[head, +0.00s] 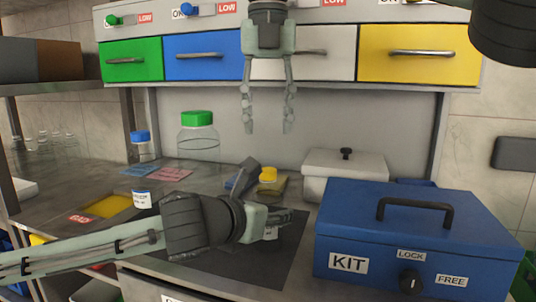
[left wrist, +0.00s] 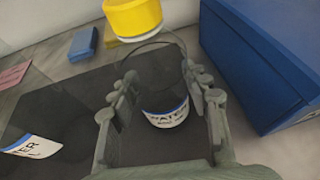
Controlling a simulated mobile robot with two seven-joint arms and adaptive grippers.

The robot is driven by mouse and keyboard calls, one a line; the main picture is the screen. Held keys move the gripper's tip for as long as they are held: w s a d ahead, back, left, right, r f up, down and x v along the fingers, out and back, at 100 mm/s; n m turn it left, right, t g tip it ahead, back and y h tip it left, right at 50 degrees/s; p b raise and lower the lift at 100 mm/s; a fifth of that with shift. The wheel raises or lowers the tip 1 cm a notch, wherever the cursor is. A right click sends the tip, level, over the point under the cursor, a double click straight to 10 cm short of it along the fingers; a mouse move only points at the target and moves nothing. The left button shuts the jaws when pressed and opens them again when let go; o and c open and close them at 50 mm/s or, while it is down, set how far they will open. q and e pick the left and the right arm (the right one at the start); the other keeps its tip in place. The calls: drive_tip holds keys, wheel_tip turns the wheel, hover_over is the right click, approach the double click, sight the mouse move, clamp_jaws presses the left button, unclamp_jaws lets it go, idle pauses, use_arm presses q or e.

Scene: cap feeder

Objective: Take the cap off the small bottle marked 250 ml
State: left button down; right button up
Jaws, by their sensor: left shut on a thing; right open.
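A clear glass bottle (left wrist: 160,72) stands between the fingers of my left gripper (left wrist: 163,92). Its white, blue-edged label (left wrist: 168,115) reads WATER; the small print is unreadable. A yellow cap (left wrist: 133,18) sits at its top, and the cap also shows in the head view (head: 268,174). In the head view my left gripper (head: 271,222) is low over the dark mat, shut on the bottle, and its hand hides part of the glass. My right gripper (head: 268,125) is open and empty, pointing down well above the yellow cap, in front of the drawers.
A blue KIT box (head: 340,222) stands close right, with a white lidded box (head: 345,165) behind. Green-capped (head: 198,140) and blue-capped (head: 141,145) bottles stand back left. Another WATER label (left wrist: 33,147) is left of the gripper. Blue (left wrist: 83,43) and yellow pads lie behind.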

sight(268, 169)
drive_tip(key=m, duration=0.5)
drive_tip(key=shift+m, duration=0.3)
drive_tip(key=m, duration=0.4)
drive_tip(key=shift+m, duration=0.3)
drive_tip(key=m, duration=1.1)
drive_tip(key=shift+m, duration=0.3)
drive_tip(key=shift+f, duration=4)
drive_tip(key=shift+c, duration=0.6)
